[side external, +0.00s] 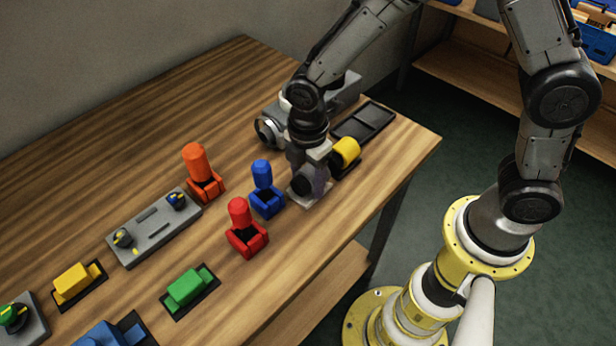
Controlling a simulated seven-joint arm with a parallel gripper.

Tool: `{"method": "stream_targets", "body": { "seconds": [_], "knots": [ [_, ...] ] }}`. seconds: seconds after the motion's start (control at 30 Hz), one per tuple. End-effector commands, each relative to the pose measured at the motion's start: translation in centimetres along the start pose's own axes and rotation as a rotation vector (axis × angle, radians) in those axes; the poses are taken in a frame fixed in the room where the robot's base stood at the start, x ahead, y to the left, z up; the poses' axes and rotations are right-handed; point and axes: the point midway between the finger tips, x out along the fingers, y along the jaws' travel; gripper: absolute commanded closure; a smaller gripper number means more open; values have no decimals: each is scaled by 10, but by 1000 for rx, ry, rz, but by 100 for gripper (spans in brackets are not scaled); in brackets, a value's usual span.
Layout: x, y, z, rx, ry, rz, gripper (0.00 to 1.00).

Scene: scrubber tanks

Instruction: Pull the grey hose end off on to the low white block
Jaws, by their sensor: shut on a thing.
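My gripper (309,184) points down near the front edge of the wooden table, right of the blue upright piece. It is shut on a dark grey piece, which I take to be the grey hose end (303,186); the fingers hide much of it. The low white block (306,203) shows as a pale flat base right under the gripper. The held piece is at or just above this block; I cannot tell whether they touch.
A blue upright piece (264,188) stands close left, with red (241,228) and orange (198,172) ones beyond. A yellow-capped piece (345,152) is close right.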

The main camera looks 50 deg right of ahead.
Motion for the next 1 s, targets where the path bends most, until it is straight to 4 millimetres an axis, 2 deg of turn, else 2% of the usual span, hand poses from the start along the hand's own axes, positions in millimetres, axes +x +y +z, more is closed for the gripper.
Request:
{"method": "stream_targets", "body": {
  "seconds": [0.03,0.4,0.43,0.6,1.0],
  "knots": [
    [9,-2,1,0,-4,-9,100],
    [12,-3,1,1,-5,-10,100],
    [12,-3,1,0,-5,-10,32],
    [12,-4,1,1,-5,-13,2],
    [8,-5,-1,1,-3,-14,2]
  ]
}}
